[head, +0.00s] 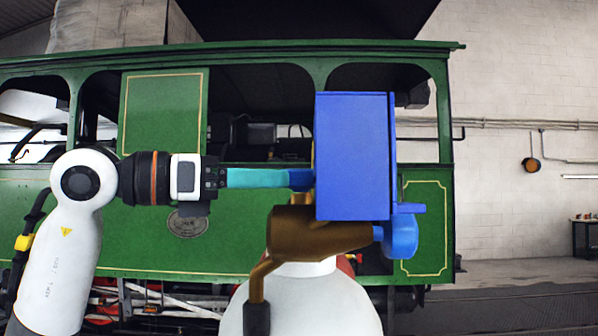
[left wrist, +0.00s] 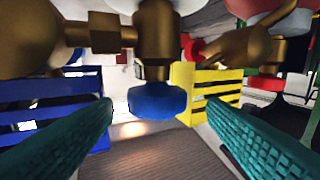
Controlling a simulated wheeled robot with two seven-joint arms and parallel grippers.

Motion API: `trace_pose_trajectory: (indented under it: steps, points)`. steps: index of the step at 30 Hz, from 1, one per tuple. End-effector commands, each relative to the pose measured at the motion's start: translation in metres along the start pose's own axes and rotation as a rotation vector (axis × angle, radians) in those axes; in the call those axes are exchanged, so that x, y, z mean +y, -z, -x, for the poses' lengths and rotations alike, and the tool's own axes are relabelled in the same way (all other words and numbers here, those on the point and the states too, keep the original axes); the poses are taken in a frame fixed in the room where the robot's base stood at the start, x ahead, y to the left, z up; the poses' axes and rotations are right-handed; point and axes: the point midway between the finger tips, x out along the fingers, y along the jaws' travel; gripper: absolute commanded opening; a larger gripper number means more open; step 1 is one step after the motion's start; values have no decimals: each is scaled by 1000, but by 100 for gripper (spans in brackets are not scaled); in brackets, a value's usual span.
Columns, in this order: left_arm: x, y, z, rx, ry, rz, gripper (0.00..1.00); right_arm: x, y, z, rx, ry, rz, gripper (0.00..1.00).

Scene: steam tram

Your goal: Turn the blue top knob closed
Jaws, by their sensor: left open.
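A blue knob (left wrist: 157,101) sits on a brass stem in the middle of the left wrist view. My left gripper (head: 300,179) reaches in from the left in the head view, with teal fingers level beside a blue box. In the left wrist view its two fingers are spread to either side of the blue knob, with gaps visible and nothing held. In the head view the fingertips end at the box's left edge, and a little blue shows there. Another blue knob (head: 401,236) shows at the right of the brass valve body (head: 318,236). My right gripper is out of view.
The blue box (head: 353,155) hides part of the valve in the head view. In the left wrist view, a blue slatted box (left wrist: 60,97) stands left and a yellow slatted box (left wrist: 205,85) right. The green tram (head: 163,115) stands behind.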

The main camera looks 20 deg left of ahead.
Motion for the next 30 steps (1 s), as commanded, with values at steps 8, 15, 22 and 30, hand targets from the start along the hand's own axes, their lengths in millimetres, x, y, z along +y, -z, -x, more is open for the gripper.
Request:
trace_pose_trajectory:
  steps: [8,15,22,30]
  points:
    - [0,2,-47,-2,-4,2,67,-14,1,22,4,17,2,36]
    - [0,0,-59,-1,-2,1,67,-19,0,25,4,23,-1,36]
    - [0,-1,-59,-1,-2,1,65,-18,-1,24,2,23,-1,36]
    - [0,-1,-59,-1,-2,1,35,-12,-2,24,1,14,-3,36]
